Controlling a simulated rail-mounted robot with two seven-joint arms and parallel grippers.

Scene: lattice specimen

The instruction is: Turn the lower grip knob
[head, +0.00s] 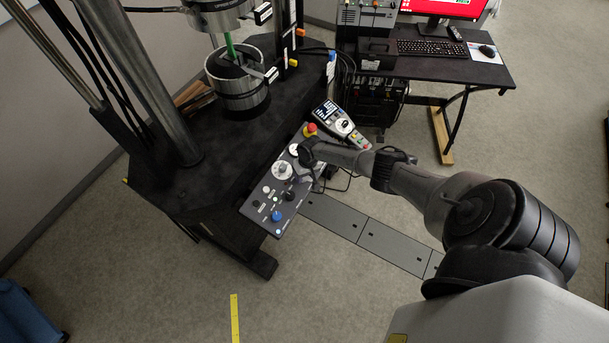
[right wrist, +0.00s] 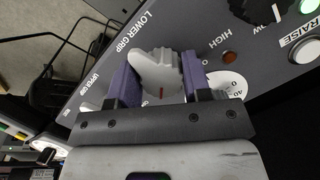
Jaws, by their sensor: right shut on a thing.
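The lower grip knob (right wrist: 158,70) is a light grey knob with a red mark, beside the printed words LOWER GRIP in the right wrist view. My right gripper (right wrist: 156,82) is shut on it, with one purple-padded finger on each side. A white scale dial (right wrist: 228,84) shows partly behind the right finger. In the head view my right gripper (head: 305,160) is at the right edge of the control panel (head: 258,217), and its fingers are hard to make out. My left gripper is not in view.
A red emergency button (head: 310,129) and a handheld controller (head: 341,125) sit at the panel's far end. A blue knob (head: 277,216) is at its near end. The testing frame's black table (head: 200,170) stands left. A desk (head: 480,75) stands at the back right.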

